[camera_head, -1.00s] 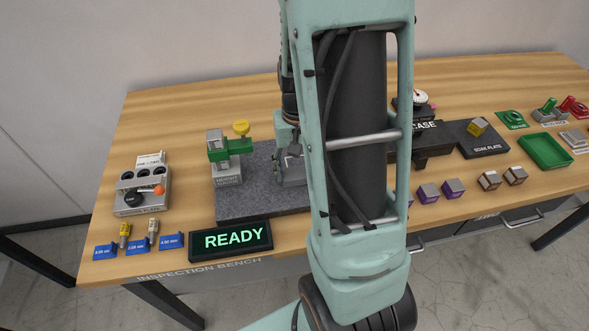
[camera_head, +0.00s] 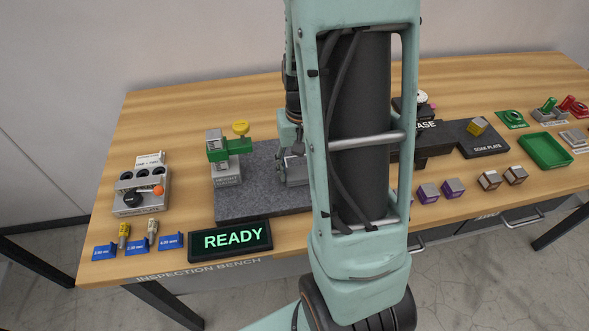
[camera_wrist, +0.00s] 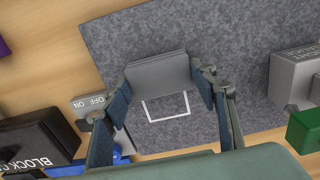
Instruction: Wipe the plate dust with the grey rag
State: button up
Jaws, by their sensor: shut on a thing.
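My gripper (camera_wrist: 167,78) is shut on a grey, block-like pad, which I take to be the grey rag (camera_wrist: 158,72), in the wrist view. One finger is on each side of it. The rag is over the dark granite plate (camera_wrist: 225,40), beside a white square outline (camera_wrist: 165,107) marked on the plate. I cannot tell whether it touches the surface. In the head view my gripper (camera_head: 291,150) is over the granite plate (camera_head: 262,203), partly hidden by my arm. No dust can be made out clearly.
A green and grey height gauge (camera_head: 226,160) stands on the plate's left part. A READY display (camera_head: 231,240) is in front. Purple blocks (camera_head: 428,193) and a green tray (camera_head: 545,151) are at right.

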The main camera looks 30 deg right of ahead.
jog(key=shift+d, duration=0.2)
jog(key=shift+r, duration=0.2)
jog(key=shift+r+p, duration=0.75)
jog(key=shift+r, duration=0.05)
